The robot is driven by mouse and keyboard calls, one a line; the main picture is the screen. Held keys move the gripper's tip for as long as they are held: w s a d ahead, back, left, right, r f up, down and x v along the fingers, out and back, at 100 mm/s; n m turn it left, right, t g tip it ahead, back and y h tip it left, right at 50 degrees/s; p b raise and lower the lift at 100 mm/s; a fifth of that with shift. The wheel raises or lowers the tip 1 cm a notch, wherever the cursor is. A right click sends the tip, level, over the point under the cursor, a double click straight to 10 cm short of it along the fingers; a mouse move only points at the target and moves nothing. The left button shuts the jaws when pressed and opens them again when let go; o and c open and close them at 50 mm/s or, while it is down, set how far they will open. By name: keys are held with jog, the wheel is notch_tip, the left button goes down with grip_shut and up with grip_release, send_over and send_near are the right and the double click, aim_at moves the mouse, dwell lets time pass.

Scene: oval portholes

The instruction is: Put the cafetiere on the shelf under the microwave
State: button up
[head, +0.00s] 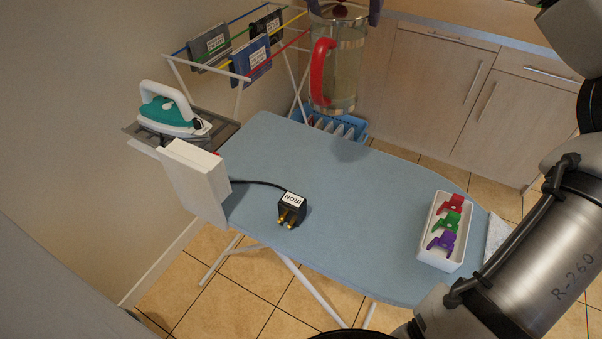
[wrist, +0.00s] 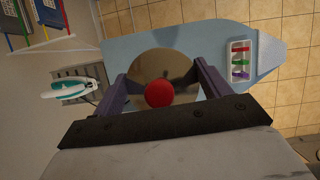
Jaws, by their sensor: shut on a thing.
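The cafetiere (head: 345,75) is a clear glass jug with a metal frame, a red handle and a red lid knob. It hangs upright in the air at the top of the head view, in front of the far end of the ironing board. My gripper (head: 343,8) is shut on its top, with one dark finger on each side of the lid. In the wrist view the round lid (wrist: 150,64) and red knob sit between the fingers of my gripper (wrist: 164,80). No microwave or shelf shows in either view.
A blue ironing board (head: 330,200) holds a black plug (head: 291,208) and a white tray (head: 434,258) of coloured clips. A teal iron (head: 172,112) rests at its left end. A drying rack (head: 240,78) stands behind. Wooden cupboards (head: 425,90) line the back right.

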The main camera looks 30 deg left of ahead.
jog(key=shift+s+a+r, duration=0.25)
jog(key=shift+s+a, duration=0.05)
jog(key=shift+s, duration=0.15)
jog(key=shift+s+f+m, duration=0.15)
jog(key=shift+f+m, duration=0.15)
jog(key=shift+f, duration=0.05)
notch_tip(320, 180, down, 19)
jog(key=p, duration=0.3)
jog(key=shift+p, duration=0.3)
jog(key=shift+f+b, duration=0.2)
jog(key=shift+b, duration=0.1)
jog(key=o, duration=1.7)
jog(key=shift+o, duration=0.2)
jog(key=shift+r, duration=0.1)
